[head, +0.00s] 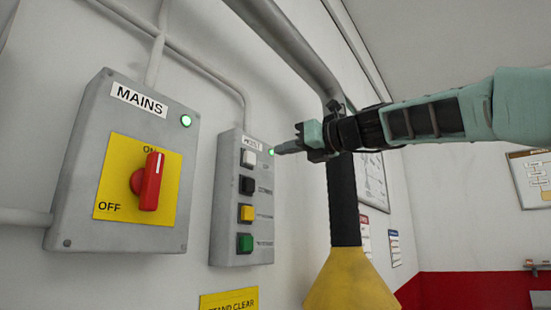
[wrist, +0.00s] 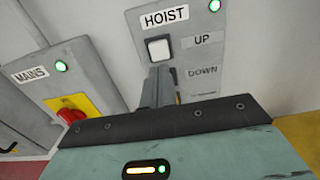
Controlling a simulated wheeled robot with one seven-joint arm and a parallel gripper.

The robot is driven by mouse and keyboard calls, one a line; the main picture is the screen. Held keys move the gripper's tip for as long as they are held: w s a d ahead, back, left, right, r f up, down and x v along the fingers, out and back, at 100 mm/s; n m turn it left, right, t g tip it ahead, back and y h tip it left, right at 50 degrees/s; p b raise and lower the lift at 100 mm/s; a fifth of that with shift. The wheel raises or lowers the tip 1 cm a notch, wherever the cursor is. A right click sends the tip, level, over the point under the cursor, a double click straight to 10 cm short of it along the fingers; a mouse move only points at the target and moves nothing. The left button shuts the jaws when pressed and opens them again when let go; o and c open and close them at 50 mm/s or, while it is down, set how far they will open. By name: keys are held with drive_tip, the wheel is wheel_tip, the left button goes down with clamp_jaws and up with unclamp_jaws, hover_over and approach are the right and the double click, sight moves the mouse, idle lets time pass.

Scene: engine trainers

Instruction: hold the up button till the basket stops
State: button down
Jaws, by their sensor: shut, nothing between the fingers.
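The grey hoist box (head: 228,205) is on the wall, with a white button (head: 249,158) at its top. In the wrist view the white button (wrist: 158,49) sits beside the label UP (wrist: 202,40). My gripper (head: 279,150) is shut and empty, its fingertips pointing at the upper part of the box. In the wrist view the fingers (wrist: 160,75) reach up to just below the white button and cover the button by DOWN. I cannot tell whether the tips touch the box. The basket is not in view.
The mains box (head: 75,180) stands to the left with a red rotary switch (head: 148,183) and a lit green lamp. The hoist box has black, yellow and green buttons below the white one. A grey pipe and a dark post with a yellow base (head: 350,285) stand nearby.

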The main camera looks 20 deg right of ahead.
drive_tip(key=b+v, duration=0.2)
drive_tip(key=v, duration=0.3)
drive_tip(key=shift+s+d, duration=0.2)
drive_tip(key=shift+s, duration=0.05)
drive_tip(key=b+v, duration=0.1)
drive_tip(key=v, duration=0.6)
idle(0.6)
idle(0.7)
